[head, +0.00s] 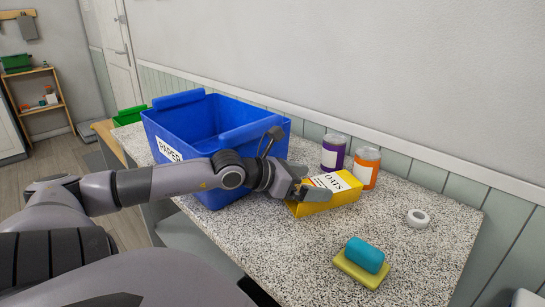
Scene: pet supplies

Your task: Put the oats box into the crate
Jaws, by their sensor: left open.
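The yellow oats box (340,194) lies on the speckled countertop with its lettered white label facing up. My left gripper (302,190) is open at the left end of the box, with its fingers beside or around that end. I cannot tell whether they touch it. The blue crate (205,117) stands behind and to the left, with a white label on its front left side. My left forearm crosses in front of the crate and hides part of its lower front. My right gripper is out of view.
A purple jar (333,152) and an orange jar (366,167) stand just behind the oats box. A white ring (418,217) lies to the right.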

